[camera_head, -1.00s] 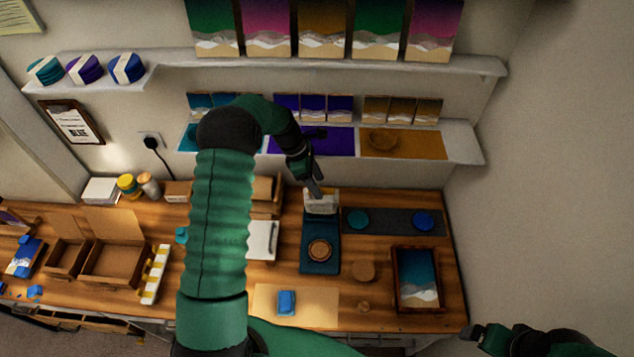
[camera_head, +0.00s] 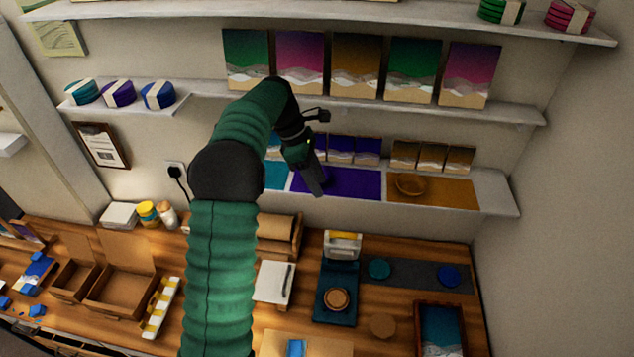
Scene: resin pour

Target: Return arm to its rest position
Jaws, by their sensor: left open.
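My left arm rises from the bottom of the head view in a green ribbed sleeve and bends to the right at its black elbow. My left gripper (camera_head: 316,185) is open and points down in front of the lower shelf, over the purple mat (camera_head: 355,184). I see nothing held in it. Its fingers are small and dark. Whether it touches the mat cannot be told. My right gripper is out of view.
The wooden bench (camera_head: 400,270) below holds a dark blue scale (camera_head: 336,298) with a round wooden piece, a framed seascape (camera_head: 440,330), open cardboard boxes (camera_head: 120,290) and a white pad (camera_head: 273,283). An orange mat (camera_head: 440,190) with a wooden bowl (camera_head: 410,184) lies on the lower shelf.

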